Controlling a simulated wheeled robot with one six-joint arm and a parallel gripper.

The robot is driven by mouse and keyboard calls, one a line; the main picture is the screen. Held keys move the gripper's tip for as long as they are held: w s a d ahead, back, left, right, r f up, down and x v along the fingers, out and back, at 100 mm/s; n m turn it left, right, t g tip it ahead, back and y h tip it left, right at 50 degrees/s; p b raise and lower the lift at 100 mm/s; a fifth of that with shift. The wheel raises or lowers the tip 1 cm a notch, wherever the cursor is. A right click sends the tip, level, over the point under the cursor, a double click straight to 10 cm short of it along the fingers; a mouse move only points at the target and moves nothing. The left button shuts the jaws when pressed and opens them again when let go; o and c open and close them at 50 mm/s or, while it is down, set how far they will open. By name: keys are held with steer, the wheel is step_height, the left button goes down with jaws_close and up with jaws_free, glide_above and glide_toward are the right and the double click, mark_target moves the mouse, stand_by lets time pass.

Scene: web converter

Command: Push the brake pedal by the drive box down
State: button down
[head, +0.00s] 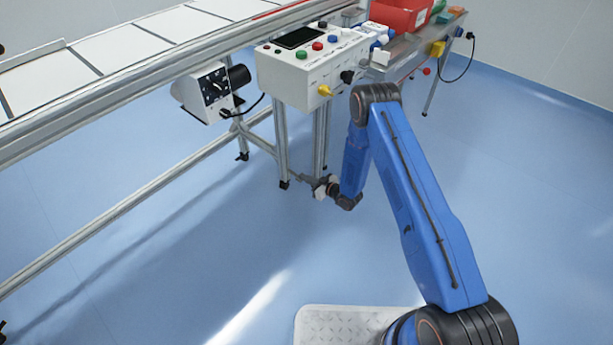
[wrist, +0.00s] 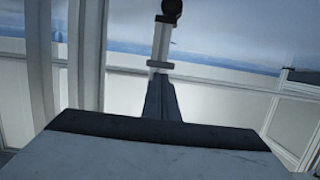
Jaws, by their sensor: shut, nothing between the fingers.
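My gripper (head: 323,188) is low, beside the foot of the metal stand under the control box. In the wrist view its dark fingers (wrist: 162,90) are together and empty. A silver post with a black end (wrist: 162,40) shows just past the fingertips; I cannot tell whether it touches them or is part of the pedal. I cannot clearly make out the brake pedal in the head view, where my gripper and wrist cover that spot. A white box with a dial (head: 212,92), possibly the drive box, hangs under the conveyor to the left.
The control box (head: 308,70) with coloured buttons and a yellow knob sits above my gripper. The conveyor (head: 120,55) and its frame run across the upper left. A red bin (head: 400,15) stands at the back. Blue floor (head: 180,270) is clear in front.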

steer(key=shift+f, duration=0.3)
step_height(320, 180, down, 7)
steer(key=t+y, duration=0.1)
steer(key=shift+w+a, duration=0.2)
stand_by(0.9)
steer(key=shift+w+f, duration=0.1)
steer(key=shift+f, duration=0.1)
stand_by(0.3)
